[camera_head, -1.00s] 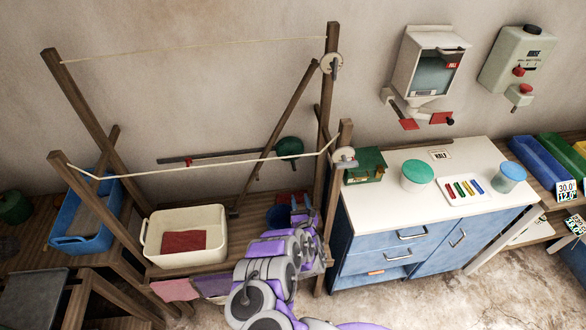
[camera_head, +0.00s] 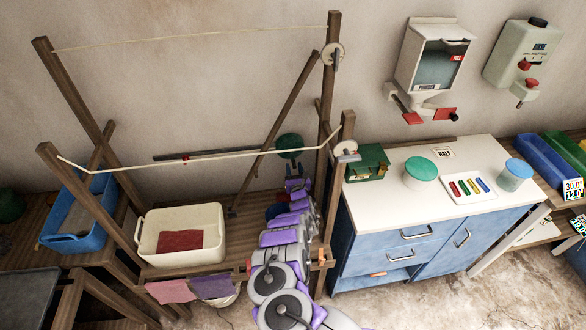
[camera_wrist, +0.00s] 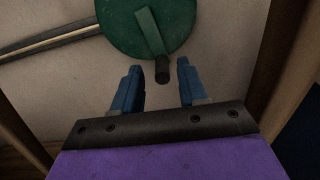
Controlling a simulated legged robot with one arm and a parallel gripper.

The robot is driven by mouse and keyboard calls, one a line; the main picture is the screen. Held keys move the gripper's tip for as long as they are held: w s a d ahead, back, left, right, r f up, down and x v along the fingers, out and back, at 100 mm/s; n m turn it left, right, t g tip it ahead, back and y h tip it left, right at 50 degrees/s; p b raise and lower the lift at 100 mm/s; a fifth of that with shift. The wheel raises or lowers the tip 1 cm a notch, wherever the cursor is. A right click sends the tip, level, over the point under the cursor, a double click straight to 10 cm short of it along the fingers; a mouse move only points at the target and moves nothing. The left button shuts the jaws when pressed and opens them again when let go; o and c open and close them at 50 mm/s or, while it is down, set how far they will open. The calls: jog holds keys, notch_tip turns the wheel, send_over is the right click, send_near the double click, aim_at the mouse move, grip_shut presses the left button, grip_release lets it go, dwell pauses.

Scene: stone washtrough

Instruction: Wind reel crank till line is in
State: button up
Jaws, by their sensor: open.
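A round green reel (camera_head: 290,143) is mounted by the wall behind the wooden frame. In the wrist view the reel (camera_wrist: 122,22) fills the top middle, with a green crank arm (camera_wrist: 149,31) across its face and a dark crank knob (camera_wrist: 162,72) at the lower end. My gripper (camera_wrist: 159,68) is open, with one blue finger on each side of the knob; I cannot tell whether either touches it. A thin dark bar with a red mark (camera_head: 186,157) runs left from the reel. Cream lines (camera_head: 200,158) stretch between the posts; their link to the reel is unclear.
Wooden posts (camera_head: 337,175) stand close to my arm. A cream tub (camera_head: 150,232) with red cloth sits to the left. A blue cabinet with a white top (camera_head: 400,155) stands to the right, holding a green box (camera_head: 367,163) and tubs.

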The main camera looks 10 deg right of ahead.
jog(key=shift+w+d, duration=0.2)
jog(key=shift+w, duration=0.7)
jog(key=shift+a, duration=0.15)
jog(key=shift+c, duration=0.6)
grip_shut()
